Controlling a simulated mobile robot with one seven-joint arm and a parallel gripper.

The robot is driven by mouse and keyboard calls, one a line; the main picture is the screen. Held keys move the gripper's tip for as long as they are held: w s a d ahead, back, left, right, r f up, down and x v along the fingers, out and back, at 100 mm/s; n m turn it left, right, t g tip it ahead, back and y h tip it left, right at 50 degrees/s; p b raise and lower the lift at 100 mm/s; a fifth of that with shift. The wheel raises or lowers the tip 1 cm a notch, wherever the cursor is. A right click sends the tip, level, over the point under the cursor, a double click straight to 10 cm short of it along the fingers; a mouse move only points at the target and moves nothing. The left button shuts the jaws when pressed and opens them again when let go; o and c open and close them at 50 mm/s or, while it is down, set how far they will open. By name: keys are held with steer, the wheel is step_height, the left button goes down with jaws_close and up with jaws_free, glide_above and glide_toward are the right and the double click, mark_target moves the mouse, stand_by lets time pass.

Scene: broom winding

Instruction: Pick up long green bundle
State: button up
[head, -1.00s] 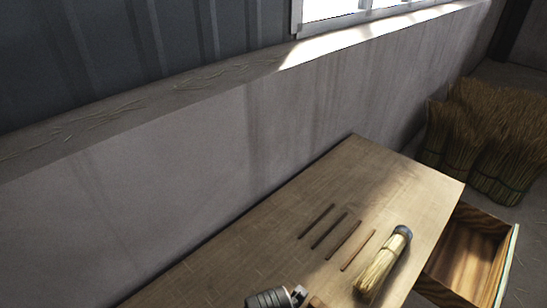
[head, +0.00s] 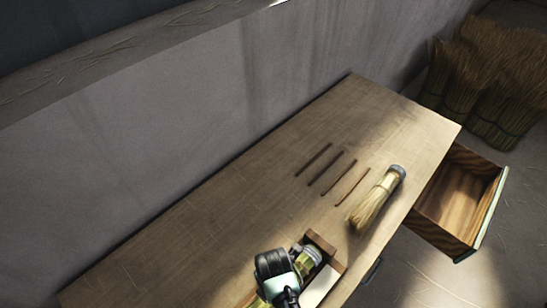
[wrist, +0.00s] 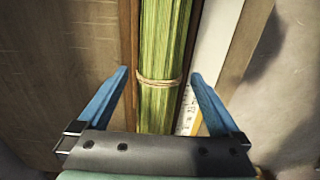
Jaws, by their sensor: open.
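The long green bundle (wrist: 163,45) runs upright through the middle of the wrist view, tied with a pale band. It lies in a narrow wooden holder (wrist: 129,40) with walls along both sides. In the head view, an end of the green bundle (head: 312,254) shows in the holder (head: 322,241) at the table's front; my arm hides much of the rest. My gripper (wrist: 160,76) is open, with one blue finger on each side of the bundle. Both fingers look apart from it. Fingertip height relative to the bundle is unclear.
A straw bundle with a grey cap (head: 373,202) lies on the wooden table (head: 220,215), beside several thin dark sticks (head: 332,171). An open drawer (head: 455,205) juts out at the right. A white strip (head: 320,286) lies beside the holder. Tall straw bundles (head: 490,80) stand behind.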

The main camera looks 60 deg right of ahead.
steer(key=shift+f, duration=0.65)
steer(key=shift+c, duration=0.3)
jaws_close()
steer(key=shift+r, duration=0.15)
